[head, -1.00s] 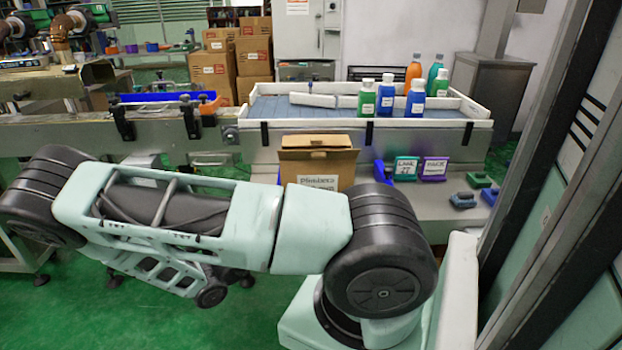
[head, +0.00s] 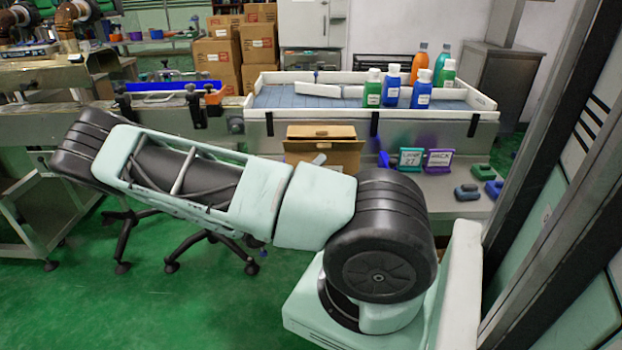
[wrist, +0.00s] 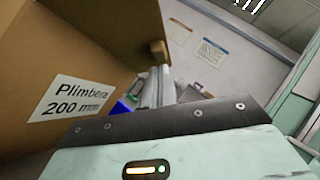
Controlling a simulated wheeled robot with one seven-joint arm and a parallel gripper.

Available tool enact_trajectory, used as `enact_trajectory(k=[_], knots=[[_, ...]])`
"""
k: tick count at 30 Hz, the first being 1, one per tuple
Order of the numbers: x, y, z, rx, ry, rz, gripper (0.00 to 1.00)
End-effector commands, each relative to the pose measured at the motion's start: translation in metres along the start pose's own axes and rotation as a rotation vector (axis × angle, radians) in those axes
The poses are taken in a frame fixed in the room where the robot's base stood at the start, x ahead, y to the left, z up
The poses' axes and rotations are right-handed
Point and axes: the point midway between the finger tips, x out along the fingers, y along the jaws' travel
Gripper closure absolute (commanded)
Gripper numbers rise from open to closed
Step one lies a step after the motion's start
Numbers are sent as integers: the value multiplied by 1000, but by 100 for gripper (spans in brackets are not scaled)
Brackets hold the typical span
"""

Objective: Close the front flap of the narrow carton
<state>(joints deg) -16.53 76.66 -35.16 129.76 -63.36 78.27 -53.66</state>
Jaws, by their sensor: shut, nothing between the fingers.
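The brown carton (head: 342,158) stands on the grey bench just beyond my arm; its lower part is hidden. In the head view a brown flap (head: 320,132) shows along its top. In the wrist view the carton's labelled face (wrist: 45,120) reads "Plimbera 200 mm" and fills the left side. A brown panel (wrist: 115,28) juts out above that face, with a small tab at its end. My gripper (wrist: 160,82) is shut and empty, to the right of the labelled face and below the panel's end. I cannot tell whether it touches the carton.
Bottles (head: 410,85) stand in a white-rimmed tray (head: 300,77) behind the carton. Teal (head: 411,159) and purple (head: 438,160) signs and small blocks (head: 467,192) sit to its right. A metal post (head: 545,160) rises at the right.

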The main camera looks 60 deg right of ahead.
Motion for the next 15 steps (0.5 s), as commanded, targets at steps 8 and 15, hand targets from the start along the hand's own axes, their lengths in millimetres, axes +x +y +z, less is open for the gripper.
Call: enact_trajectory(k=[8, 15], knots=[[6, 0, 6, -1, 0, -1, 100], [6, 0, 6, -2, 0, 0, 100]])
